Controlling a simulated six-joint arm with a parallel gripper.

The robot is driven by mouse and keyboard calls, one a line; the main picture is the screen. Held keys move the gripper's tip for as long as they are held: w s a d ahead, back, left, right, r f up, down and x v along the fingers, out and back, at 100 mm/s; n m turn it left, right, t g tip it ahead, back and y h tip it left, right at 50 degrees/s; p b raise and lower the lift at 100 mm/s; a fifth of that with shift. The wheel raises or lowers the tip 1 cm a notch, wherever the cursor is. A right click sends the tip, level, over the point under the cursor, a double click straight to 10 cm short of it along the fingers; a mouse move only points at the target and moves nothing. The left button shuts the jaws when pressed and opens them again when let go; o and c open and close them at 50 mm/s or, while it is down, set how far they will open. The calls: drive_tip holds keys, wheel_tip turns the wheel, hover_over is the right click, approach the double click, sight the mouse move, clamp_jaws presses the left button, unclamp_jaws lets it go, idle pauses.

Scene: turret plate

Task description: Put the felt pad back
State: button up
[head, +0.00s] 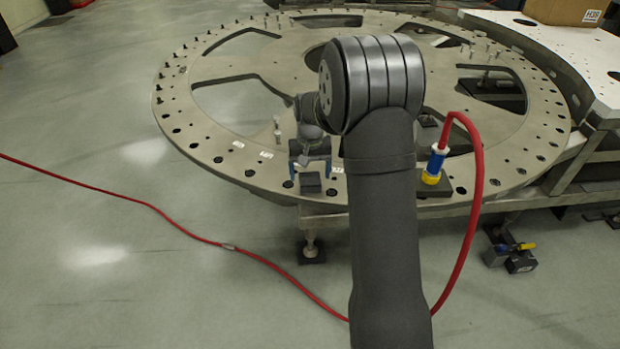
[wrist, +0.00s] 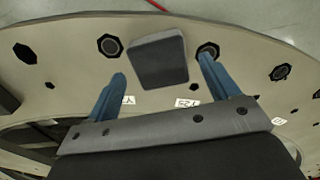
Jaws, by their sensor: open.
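The felt pad (head: 310,183) is a small dark grey square block near the front rim of the turret plate (head: 225,160). In the wrist view the felt pad (wrist: 158,60) lies between two round holes of the plate, its near edge between my fingertips. My gripper (head: 309,168) has blue fingers, which point down at the plate around the pad. In the wrist view my gripper (wrist: 162,67) is open, with one finger on each side of the pad and a visible gap to each. Whether the fingertips touch the plate is not clear.
A blue and yellow connector (head: 434,166) with a red hose (head: 478,180) stands on a dark base right of my arm. The hose runs across the floor. Small white labels (wrist: 188,102) lie near the pad. Bolts and pins stand on the plate; large cutouts open behind.

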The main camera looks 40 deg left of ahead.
sight(310, 178)
wheel_tip(310, 178, up, 9)
drive_tip(key=shift+r, duration=0.2)
idle(0.3)
wheel_tip(310, 178, down, 12)
drive_tip(key=shift+f, duration=0.15)
wheel_tip(310, 178, up, 2)
drive_tip(key=shift+r, duration=0.9)
